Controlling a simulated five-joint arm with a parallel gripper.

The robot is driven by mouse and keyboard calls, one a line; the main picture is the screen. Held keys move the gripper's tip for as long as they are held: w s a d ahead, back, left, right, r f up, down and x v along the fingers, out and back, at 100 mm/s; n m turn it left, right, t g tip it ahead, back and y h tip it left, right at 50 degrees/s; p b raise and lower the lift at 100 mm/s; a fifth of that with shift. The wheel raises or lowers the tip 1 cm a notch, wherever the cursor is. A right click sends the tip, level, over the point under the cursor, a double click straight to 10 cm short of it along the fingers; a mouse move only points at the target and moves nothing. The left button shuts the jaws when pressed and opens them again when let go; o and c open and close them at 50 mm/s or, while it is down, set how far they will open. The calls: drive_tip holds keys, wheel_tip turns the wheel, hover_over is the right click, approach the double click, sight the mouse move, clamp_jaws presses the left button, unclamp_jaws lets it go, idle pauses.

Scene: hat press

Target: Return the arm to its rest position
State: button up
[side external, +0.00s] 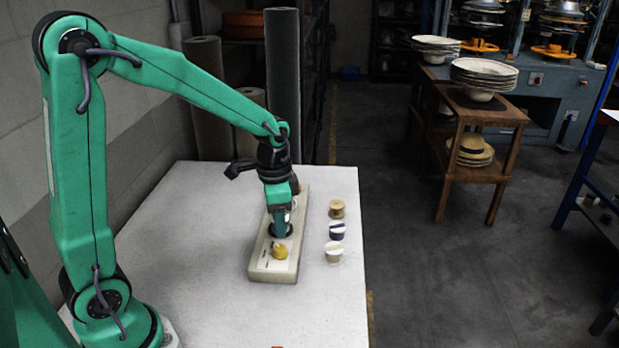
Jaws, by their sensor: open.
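My gripper (281,229) points down over a long pale block (272,266) on the white table. The jaws are open, with their tips low over the middle of the block, close to a dark round shape there. I cannot tell whether they touch it. A small yellow piece (280,251) stands on the near part of the block, just in front of the gripper. My arm reaches out from the left and bends down to the block. The far part of the block is partly hidden behind the gripper.
A tan spool (337,209), a purple and white one (337,231) and a cream one (333,253) stand in a row right of the block, near the right edge of the white table (210,270). A dark grey roll (283,80) stands behind the table. The table's front is mostly clear.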

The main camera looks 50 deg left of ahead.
idle(0.3)
drive_tip(key=s+d+r+n+t, duration=0.3)
drive_tip(key=s+r+n+t, duration=0.2)
drive_tip(key=s+r, duration=0.7)
drive_tip(key=shift+s+r+n, duration=0.15)
drive_tip(key=shift+s+n, duration=0.25)
drive_tip(key=shift+s, duration=0.45)
idle(0.6)
